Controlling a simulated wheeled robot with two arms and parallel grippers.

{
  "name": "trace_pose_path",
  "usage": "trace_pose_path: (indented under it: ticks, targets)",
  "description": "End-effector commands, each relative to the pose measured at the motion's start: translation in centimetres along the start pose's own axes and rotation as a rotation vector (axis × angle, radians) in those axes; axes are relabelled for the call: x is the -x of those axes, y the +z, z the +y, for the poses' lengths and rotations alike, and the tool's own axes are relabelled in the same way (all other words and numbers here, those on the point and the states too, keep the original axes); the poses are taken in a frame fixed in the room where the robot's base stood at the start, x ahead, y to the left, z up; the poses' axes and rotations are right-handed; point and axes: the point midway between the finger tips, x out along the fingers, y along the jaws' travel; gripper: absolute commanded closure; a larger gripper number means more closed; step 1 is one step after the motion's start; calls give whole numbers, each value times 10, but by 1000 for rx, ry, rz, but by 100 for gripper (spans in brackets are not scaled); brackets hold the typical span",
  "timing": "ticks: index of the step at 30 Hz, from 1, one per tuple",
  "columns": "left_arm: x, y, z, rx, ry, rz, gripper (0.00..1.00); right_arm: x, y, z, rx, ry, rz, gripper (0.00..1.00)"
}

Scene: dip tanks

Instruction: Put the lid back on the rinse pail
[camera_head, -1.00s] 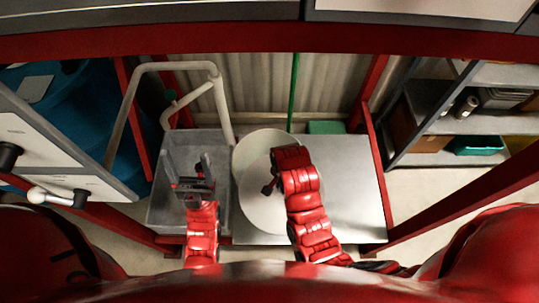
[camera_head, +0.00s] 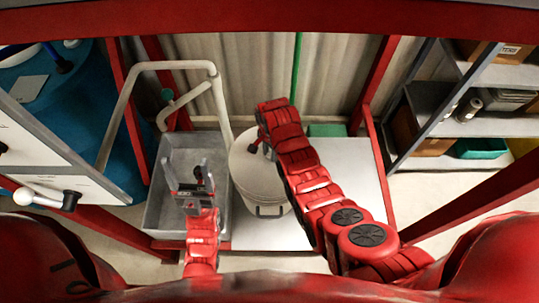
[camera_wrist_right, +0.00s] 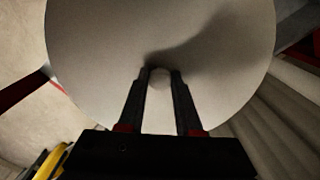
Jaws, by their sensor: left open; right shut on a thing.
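The round pale lid (camera_head: 244,163) is level at the top of the rinse pail (camera_head: 286,205), a pale pail with a handle at its front. The lid lines up with the pail's mouth; I cannot tell if it rests on the rim or hovers just above. My right gripper (camera_head: 262,146) is above the lid, partly hidden by my wrist. In the right wrist view the gripper (camera_wrist_right: 160,80) is shut on the lid's small knob, and the lid (camera_wrist_right: 215,45) fills much of the picture. My left gripper (camera_head: 190,178) is open and empty over the grey sink.
The grey sink basin (camera_head: 153,218) is left of the pail, with a pale bent pipe (camera_head: 113,120) rising behind it. The metal bench top (camera_head: 355,175) is clear right of the pail. A green box (camera_head: 326,130) sits behind. Shelves (camera_head: 437,100) stand at the right.

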Motion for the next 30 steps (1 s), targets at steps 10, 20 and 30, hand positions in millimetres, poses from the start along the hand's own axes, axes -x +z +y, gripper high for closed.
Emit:
trace_pose_path:
  ticks: [10,20,30]
  targets:
    - [-8,-1,0,0,0,0,24,-5,-3,-6,0,3,-2,100]
    - [-15,-2,-1,0,0,0,24,-31,-4,-7,0,1,-1,100]
    - [-15,-2,-1,0,0,0,24,-35,-4,-7,0,-3,1,100]
